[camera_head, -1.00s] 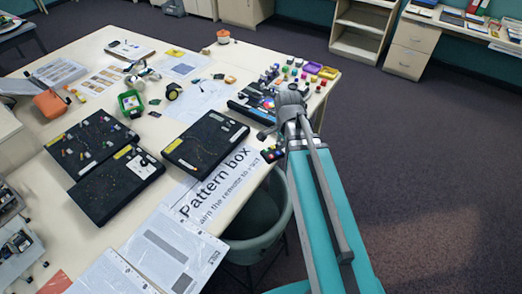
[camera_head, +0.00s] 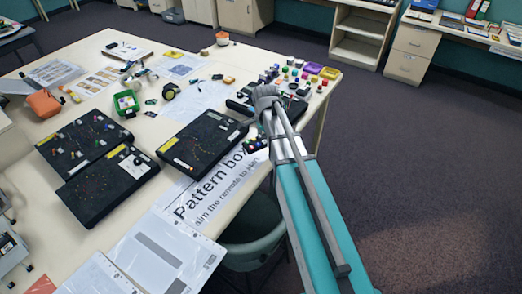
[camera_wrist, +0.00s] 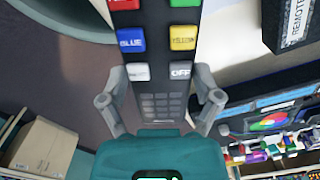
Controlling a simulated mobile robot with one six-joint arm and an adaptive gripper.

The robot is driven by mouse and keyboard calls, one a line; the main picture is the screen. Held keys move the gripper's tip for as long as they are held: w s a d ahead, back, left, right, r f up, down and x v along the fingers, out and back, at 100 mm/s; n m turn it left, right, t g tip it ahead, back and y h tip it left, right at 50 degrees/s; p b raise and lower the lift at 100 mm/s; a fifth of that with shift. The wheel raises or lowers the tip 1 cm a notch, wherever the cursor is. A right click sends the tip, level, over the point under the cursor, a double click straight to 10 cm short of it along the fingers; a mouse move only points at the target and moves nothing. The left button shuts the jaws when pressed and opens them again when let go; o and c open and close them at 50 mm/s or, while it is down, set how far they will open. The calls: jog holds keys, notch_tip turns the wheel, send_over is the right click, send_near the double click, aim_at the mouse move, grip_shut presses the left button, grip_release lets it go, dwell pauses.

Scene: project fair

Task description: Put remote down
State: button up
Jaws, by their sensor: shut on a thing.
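The remote (camera_wrist: 160,62) is a long dark grey bar with red, green, blue, yellow, white and OFF buttons. In the wrist view my gripper (camera_wrist: 160,100) is closed on its sides, near the dark keypad end. The far end runs out of the top of the picture. In the head view a piece of the remote (camera_head: 254,144) with coloured buttons shows left of my arm, over the table's right edge area; my gripper itself is mostly hidden there. I cannot tell whether the remote touches the table (camera_head: 72,246).
A "Pattern box" sheet (camera_head: 200,203) lies by the table's front right edge, with a black board (camera_head: 205,150) behind it and two more to the left. Another black panel and small coloured blocks crowd the far right corner. A dark green chair (camera_head: 252,222) stands below the edge.

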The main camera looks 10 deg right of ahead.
aim_at(261, 135)
jog(key=shift+w+a+f+b, duration=0.2)
jog(key=shift+w+f+b, duration=0.25)
jog(key=shift+f, duration=0.15)
jog(key=shift+w+a+f+b, duration=0.2)
jog(key=shift+w+f+b, duration=0.15)
jog(key=shift+w+f, duration=0.15)
jog(key=shift+f, duration=0.1)
jog(key=shift+w+a+f+b, duration=0.1)
jog(key=shift+w+f+b, duration=0.15)
jog(key=shift+f+b, duration=0.2)
jog(key=shift+w+f+b, duration=0.1)
jog(key=shift+f+b, duration=0.2)
jog(key=shift+b, duration=0.05)
jog(key=shift+f+b, duration=1.2)
jog(key=shift+f, duration=0.2)
jog(key=o, duration=1)
jog(key=shift+r, duration=0.1)
jog(key=shift+r, duration=0.15)
